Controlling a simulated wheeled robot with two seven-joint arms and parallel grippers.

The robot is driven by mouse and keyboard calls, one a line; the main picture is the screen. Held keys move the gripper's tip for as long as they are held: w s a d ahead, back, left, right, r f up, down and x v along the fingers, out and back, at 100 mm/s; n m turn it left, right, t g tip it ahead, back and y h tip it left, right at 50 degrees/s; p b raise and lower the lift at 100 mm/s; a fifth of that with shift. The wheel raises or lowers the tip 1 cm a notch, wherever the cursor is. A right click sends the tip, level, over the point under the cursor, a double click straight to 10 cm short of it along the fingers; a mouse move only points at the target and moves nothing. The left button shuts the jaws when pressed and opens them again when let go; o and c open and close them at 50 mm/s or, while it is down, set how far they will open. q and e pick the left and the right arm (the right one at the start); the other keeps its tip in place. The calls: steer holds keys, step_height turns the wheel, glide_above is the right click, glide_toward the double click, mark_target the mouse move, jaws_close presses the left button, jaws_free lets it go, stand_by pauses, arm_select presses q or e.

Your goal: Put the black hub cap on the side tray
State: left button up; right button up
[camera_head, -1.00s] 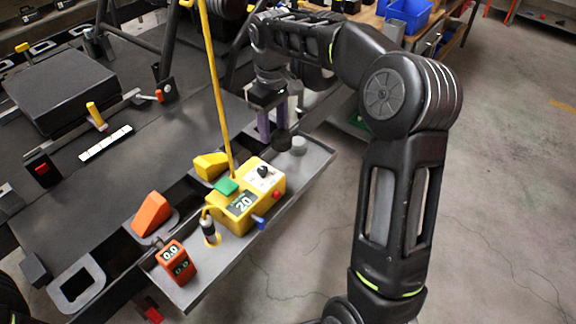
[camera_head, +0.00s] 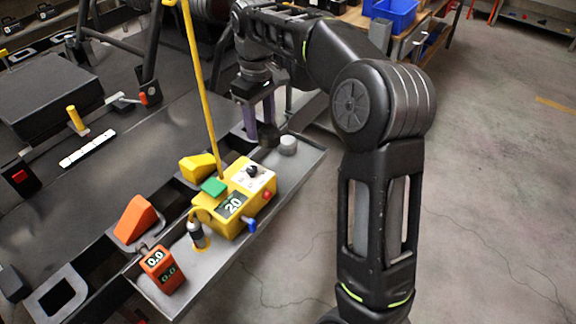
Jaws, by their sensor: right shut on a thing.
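My right gripper (camera_head: 263,126) reaches down over the far end of the grey side tray (camera_head: 312,158). Its purple fingers are shut on the black hub cap (camera_head: 268,136), a small dark piece at the fingertips, partly hidden by them. The hub cap is at the tray's far end, just left of a grey cylinder (camera_head: 288,145). I cannot tell whether it touches the tray. My left gripper is out of view.
On the tray stand a yellow box (camera_head: 232,205) with a display, a black probe (camera_head: 197,235) and an orange meter (camera_head: 162,268). A yellow pole (camera_head: 202,90) rises beside the box. An orange wedge (camera_head: 135,218) and a yellow wedge (camera_head: 197,167) sit along its left side.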

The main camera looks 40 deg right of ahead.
steer(key=shift+a, duration=0.15)
steer(key=shift+f, duration=0.3)
steer(key=b, duration=0.1)
glide_toward(262, 153)
steer(key=s+a+f, duration=0.1)
steer(key=s+f, duration=0.1)
steer(key=shift+s+a+f, duration=0.35)
steer(key=shift+f, duration=0.3)
steer(key=shift+f, duration=1.9)
